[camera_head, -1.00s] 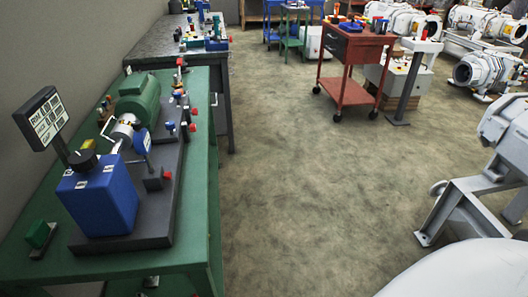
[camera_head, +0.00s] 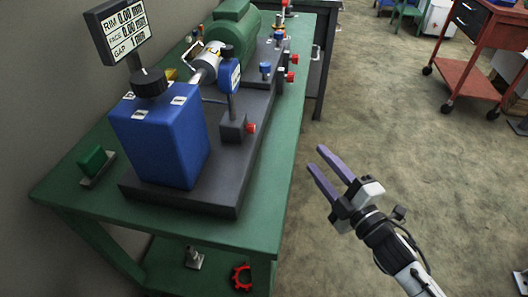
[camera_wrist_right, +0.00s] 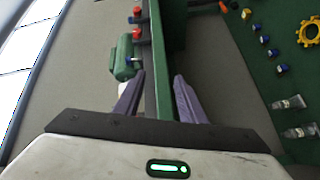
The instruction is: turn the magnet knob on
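A small dark block (camera_head: 234,131) stands on the dark base plate on the green bench and carries a blue dial gauge (camera_head: 229,76). A red knob (camera_head: 251,128) sits on the block's right side; I take it for the magnet knob. How it is turned is too small to tell. My right gripper (camera_head: 317,158) is over the floor, right of the bench edge, apart from the knob. Its purple fingers are spread and empty; they also show in the right wrist view (camera_wrist_right: 155,95). My left gripper is not in view.
A blue box (camera_head: 165,145) with a black knob on top stands at the near end, below a readout screen (camera_head: 120,28). Other red knobs (camera_head: 292,59) stick out farther along the bench (camera_head: 225,228). A red cart (camera_head: 480,50) stands at the back right; the floor between is clear.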

